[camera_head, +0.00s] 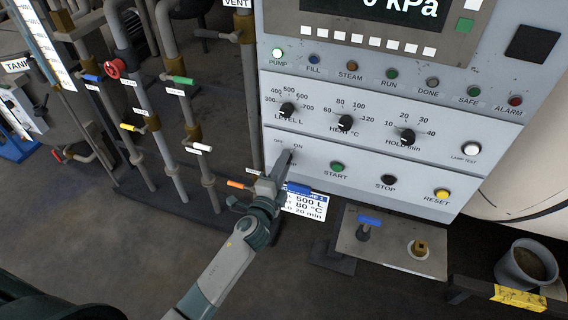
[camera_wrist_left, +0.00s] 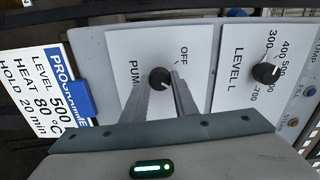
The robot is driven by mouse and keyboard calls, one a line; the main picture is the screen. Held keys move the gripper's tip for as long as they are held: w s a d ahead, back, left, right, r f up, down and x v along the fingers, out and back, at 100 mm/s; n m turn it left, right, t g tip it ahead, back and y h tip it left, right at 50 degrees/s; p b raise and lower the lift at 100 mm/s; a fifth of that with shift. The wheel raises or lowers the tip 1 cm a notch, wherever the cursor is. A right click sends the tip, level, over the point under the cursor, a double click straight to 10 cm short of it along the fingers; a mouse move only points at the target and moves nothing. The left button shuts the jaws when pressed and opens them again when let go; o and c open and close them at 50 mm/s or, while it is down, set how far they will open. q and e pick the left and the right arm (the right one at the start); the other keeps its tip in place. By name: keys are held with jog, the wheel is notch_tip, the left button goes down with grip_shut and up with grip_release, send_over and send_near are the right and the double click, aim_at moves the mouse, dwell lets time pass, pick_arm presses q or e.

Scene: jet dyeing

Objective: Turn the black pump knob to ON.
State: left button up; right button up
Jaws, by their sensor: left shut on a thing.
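The black pump knob (camera_wrist_left: 160,78) sits on a white plate marked PUMP in the left wrist view. The OFF mark shows beside it; the ON mark is hidden behind a finger there. I cannot read the knob's pointer clearly. My right gripper is out of view.
START (camera_head: 338,167), STOP (camera_head: 389,180) and RESET (camera_head: 442,195) buttons lie to the right. The LEVEL knob (camera_head: 287,110) is just above. A programme card (camera_head: 306,205) with a blue clip hangs below. Pipes with coloured valve handles stand left.

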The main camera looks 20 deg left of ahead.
pick_arm(q)
jog(key=o, duration=1.1)
jog(key=shift+c, duration=0.2)
jog(key=shift+s, duration=0.1)
jog(key=s+b, duration=0.4)
jog(key=s, duration=1.3)
jog(key=shift+s+a, duration=0.15)
jog(key=shift+a, duration=0.15)
jog(key=shift+f, duration=0.1)
